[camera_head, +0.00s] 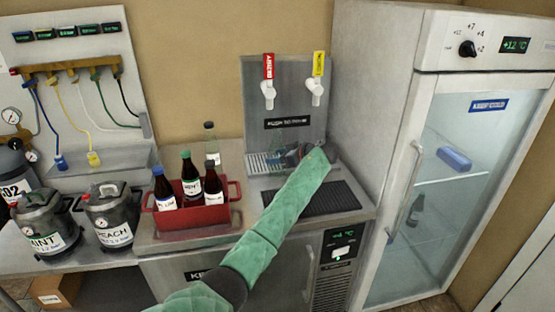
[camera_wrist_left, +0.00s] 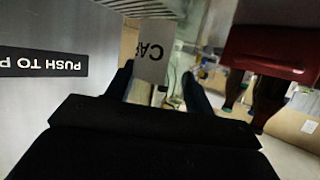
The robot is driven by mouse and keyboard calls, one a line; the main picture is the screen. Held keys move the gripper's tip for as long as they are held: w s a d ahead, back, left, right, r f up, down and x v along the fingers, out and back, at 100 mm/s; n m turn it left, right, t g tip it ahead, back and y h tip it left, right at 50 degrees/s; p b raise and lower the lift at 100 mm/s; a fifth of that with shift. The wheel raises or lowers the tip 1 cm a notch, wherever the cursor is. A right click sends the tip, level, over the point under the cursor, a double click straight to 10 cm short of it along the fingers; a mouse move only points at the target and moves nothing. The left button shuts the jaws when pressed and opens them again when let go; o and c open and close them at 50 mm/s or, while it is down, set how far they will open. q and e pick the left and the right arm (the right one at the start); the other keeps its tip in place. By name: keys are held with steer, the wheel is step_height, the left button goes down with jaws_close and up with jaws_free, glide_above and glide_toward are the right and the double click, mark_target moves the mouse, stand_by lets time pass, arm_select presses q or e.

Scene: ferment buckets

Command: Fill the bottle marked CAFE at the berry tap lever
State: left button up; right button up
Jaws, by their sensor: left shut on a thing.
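My left gripper (camera_head: 284,155) reaches in front of the tap panel, with its tip just over the drip grid, below the berry tap. In the left wrist view its fingers (camera_wrist_left: 157,88) are shut on the CAFE bottle (camera_wrist_left: 152,54), whose white label shows upside down between them. In the head view the bottle is mostly hidden, with a faint clear part by the fingertips. The berry tap lever (camera_head: 268,66) is red and upright, over a white spout (camera_head: 268,97). My right gripper is out of view.
A yellow tap lever (camera_head: 319,64) stands to the right of the berry one. A red crate (camera_head: 178,221) with several dark bottles stands left of my arm, with a clear bottle (camera_head: 211,145) behind it. A tall glass-door fridge (camera_head: 435,170) bounds the right side.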

arm_select(q)
steer(key=w+a, duration=0.3)
steer(key=w, duration=1)
stand_by(0.4)
steer(key=shift+a, duration=0.1)
steer(key=shift+b, duration=0.95)
stand_by(0.8)
stand_by(0.4)
